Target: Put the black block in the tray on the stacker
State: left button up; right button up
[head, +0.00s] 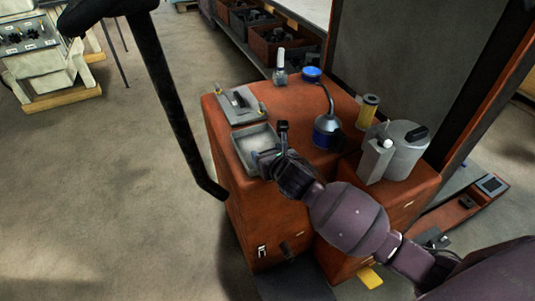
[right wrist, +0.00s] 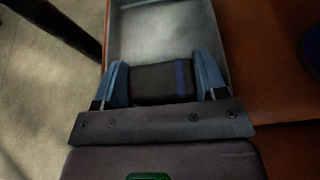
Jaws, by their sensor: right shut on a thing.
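My right gripper (head: 268,158) is at the near right corner of a shallow grey metal tray (head: 245,137) on top of the orange stacker (head: 236,180). In the right wrist view its two blue fingers are shut on the black block (right wrist: 150,84), which has a blue stripe. The tray (right wrist: 118,35) lies beyond and under the block there, and its visible floor is bare. I cannot tell whether the block touches the tray floor. In the head view the gripper mostly hides the block. My left gripper is not in view.
On the stacker stand a grey plate with a black handle (head: 239,105), a blue oil can (head: 327,131), a small bottle (head: 280,68), a yellowish cylinder (head: 367,111) and a grey canister (head: 403,151). A black bar (head: 170,95) rises left of the tray. Open floor lies left.

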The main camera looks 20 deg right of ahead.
jog(key=o, duration=1)
jog(key=shift+c, duration=0.2)
